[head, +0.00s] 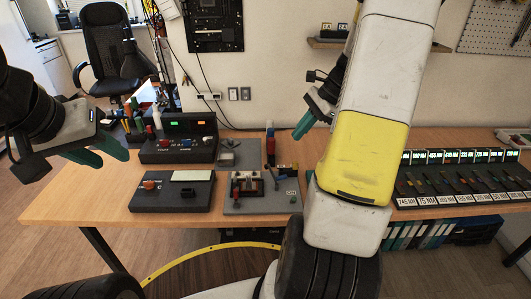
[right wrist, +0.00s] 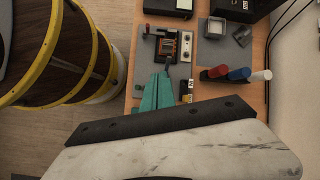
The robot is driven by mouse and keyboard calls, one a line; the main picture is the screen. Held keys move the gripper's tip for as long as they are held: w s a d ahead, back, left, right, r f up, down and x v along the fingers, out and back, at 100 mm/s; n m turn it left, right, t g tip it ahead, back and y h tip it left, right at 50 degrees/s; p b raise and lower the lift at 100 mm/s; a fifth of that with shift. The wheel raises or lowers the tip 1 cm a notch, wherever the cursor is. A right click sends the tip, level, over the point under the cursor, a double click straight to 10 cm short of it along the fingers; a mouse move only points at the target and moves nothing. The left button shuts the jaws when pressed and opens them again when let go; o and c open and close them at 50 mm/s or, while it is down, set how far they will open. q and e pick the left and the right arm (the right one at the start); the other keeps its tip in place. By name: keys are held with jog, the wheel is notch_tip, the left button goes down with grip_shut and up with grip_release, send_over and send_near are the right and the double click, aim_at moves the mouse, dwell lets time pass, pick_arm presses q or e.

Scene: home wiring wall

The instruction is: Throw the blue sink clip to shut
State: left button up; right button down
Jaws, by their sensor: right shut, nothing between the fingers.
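A grey plate (head: 262,205) near the table's front edge carries a black-framed fixture (head: 246,184) with red-handled levers. In the right wrist view the fixture (right wrist: 167,46) shows a copper-coloured striped block. I cannot clearly make out a blue clip on it. My right gripper (head: 303,125) hangs in the air above and behind the plate in the head view. In the right wrist view its teal fingers (right wrist: 157,92) are together and empty, pointing toward the fixture. My left gripper (head: 103,153) is at the left, fingers apart and empty, away from the fixture.
Red, blue and white upright pieces (right wrist: 238,73) stand behind the plate. A black box with a red knob (head: 172,190) and a switch panel (head: 180,145) stand to the left. A labelled rack (head: 460,178) fills the right of the table (head: 50,208).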

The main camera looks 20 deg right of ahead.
jog(key=w+d+f+m+y, duration=0.1)
jog(key=d+f+m, duration=0.3)
jog(key=d+f, duration=0.15)
send_over(278, 178)
jog(key=d, duration=0.2)
jog(key=f, duration=0.9)
jog(key=shift+s+a+f, duration=0.2)
jog(key=shift+f, duration=0.1)
jog(key=shift+w+a+f, duration=0.15)
jog(key=shift+a+f, duration=0.05)
jog(key=shift+a, duration=0.3)
jog(key=shift+a, duration=0.2)
